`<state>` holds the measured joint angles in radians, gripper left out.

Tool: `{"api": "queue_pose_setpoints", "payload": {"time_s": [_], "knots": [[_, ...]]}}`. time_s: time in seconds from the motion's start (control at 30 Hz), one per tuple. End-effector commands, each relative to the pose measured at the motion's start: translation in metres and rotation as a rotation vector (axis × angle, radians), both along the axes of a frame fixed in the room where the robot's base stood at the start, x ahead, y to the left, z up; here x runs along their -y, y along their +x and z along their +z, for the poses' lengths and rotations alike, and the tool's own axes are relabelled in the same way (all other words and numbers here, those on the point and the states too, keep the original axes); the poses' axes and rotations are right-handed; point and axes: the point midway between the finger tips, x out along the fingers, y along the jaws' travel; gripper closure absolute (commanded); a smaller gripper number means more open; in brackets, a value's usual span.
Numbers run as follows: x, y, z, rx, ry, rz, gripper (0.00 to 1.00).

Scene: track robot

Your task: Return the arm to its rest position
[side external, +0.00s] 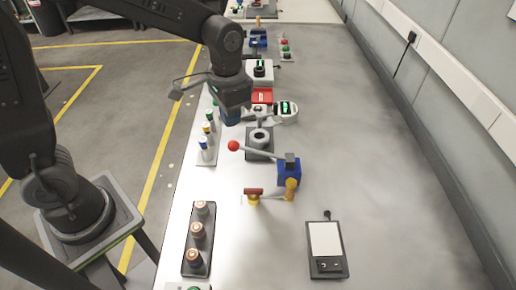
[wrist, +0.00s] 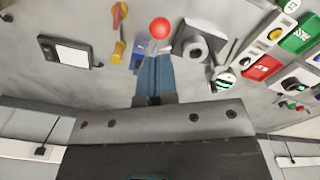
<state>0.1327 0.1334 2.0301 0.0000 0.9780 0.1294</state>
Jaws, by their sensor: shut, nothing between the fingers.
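My gripper (side external: 231,117) hangs below my bent arm over the left side of the long bench, near the red-ball lever. In the wrist view its blue fingers (wrist: 155,78) are together, with nothing visible between them. The red ball (side external: 233,146) of the lever lies just beyond the fingertips in the wrist view (wrist: 160,28). The lever runs to a blue block (side external: 289,172). Whether the fingertips touch anything below them cannot be told.
A grey fixture with a round top (side external: 260,139) stands close by the gripper. The bench's right side is clear up to the wall.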

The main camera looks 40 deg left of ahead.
Motion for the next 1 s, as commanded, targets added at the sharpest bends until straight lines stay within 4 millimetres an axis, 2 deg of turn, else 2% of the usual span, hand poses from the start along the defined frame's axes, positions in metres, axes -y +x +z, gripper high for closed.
{"api": "queue_pose_setpoints", "payload": {"time_s": [0.13,0.27,0.4,0.6,0.8,1.0], "knots": [[-0.001,-0.002,0.003,0.009,-0.001,0.005,1.0],[-0.008,-0.015,0.022,0.064,-0.009,0.033,1.0],[-0.02,-0.044,0.051,0.168,-0.022,0.087,1.0],[-0.035,-0.092,0.079,0.328,-0.043,0.173,1.0],[-0.044,-0.127,0.086,0.446,-0.059,0.234,1.0],[-0.046,-0.139,0.086,0.488,-0.065,0.257,1.0]]}}
